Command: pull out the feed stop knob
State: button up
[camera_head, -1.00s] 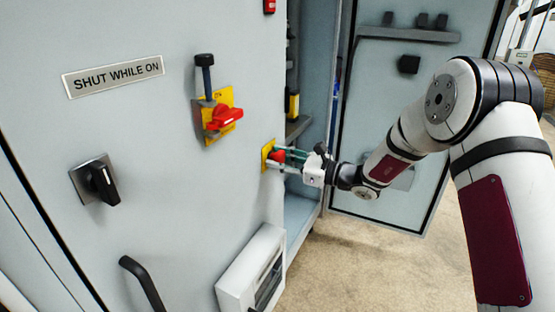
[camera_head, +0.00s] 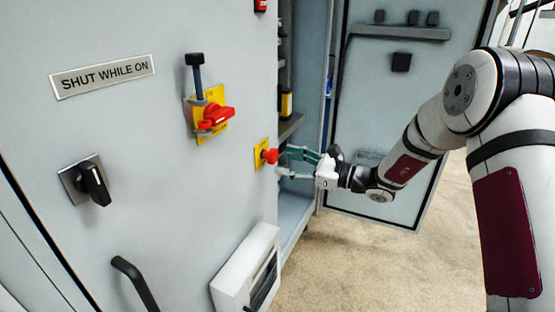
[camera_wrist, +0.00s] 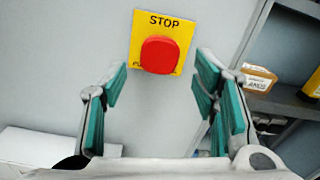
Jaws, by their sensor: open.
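The feed stop knob (camera_head: 270,156) is a red mushroom button on a yellow plate (camera_head: 259,152) on the cabinet front. In the wrist view the red knob (camera_wrist: 159,55) sits in front of the yellow plate marked STOP (camera_wrist: 164,20). My gripper (camera_head: 283,162) is open and empty, just to the right of the knob and apart from it in the head view. In the wrist view its green-padded fingers (camera_wrist: 161,80) stand wide on either side, with the knob between and beyond their tips. The plate's lower lettering is partly hidden by the knob.
A red rotary switch (camera_head: 214,116) on a yellow plate with a dark hasp is up and left. A black selector (camera_head: 93,184) and handle (camera_head: 136,283) are left. A white box (camera_head: 246,268) juts out below. An open cabinet door (camera_head: 390,100) stands behind my arm.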

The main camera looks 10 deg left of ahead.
jog(key=v, duration=0.7)
jog(key=shift+d+r, duration=0.1)
